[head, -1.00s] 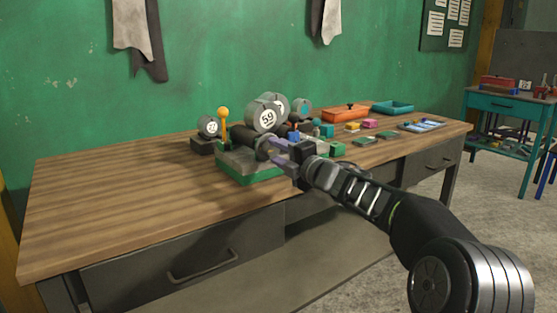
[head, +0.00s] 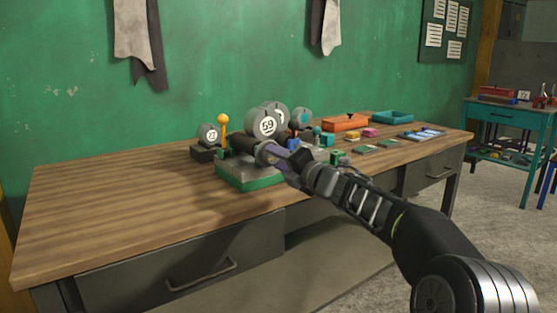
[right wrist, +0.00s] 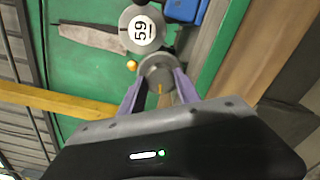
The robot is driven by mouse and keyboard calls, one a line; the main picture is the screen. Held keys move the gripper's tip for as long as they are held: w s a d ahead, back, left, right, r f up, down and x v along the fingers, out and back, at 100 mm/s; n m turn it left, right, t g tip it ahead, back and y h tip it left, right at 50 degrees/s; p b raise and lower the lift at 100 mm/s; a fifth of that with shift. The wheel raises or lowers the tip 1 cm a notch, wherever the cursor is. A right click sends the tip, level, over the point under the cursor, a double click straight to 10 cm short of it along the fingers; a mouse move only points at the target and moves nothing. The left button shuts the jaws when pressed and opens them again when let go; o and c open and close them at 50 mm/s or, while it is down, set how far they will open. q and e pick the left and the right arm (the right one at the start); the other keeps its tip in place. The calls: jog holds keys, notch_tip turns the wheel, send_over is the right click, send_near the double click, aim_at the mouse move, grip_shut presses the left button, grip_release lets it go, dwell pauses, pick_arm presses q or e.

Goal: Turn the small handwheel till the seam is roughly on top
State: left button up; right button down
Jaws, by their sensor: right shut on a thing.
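The small handwheel (right wrist: 155,72) is a round grey wheel between the two purple fingers of my right gripper (right wrist: 158,88) in the right wrist view. A thin orange mark shows on its face towards the bottom of that picture; the wall and table show the picture is turned on its side, so the mark is not on top. In the head view my right gripper (head: 274,155) is shut on the wheel at the front end of a dark cylinder (head: 243,145), above a grey and green base (head: 248,180). The fingers hide much of the wheel there. My left gripper is not in view.
A grey disc marked 59 (head: 267,125) stands close behind the wheel. A yellow-knobbed post (head: 223,130) and a smaller numbered disc (head: 208,135) stand left. An orange box (head: 344,123) and small blocks lie right. The left of the wooden table (head: 110,195) is clear.

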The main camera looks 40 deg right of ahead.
jog(key=c, duration=0.9)
grip_release()
jog(key=shift+o, duration=0.2)
jog(key=shift+s, duration=0.1)
jog(key=s, duration=0.7)
jog(key=shift+s+p, duration=0.3)
jog(key=shift+a+f, duration=0.1)
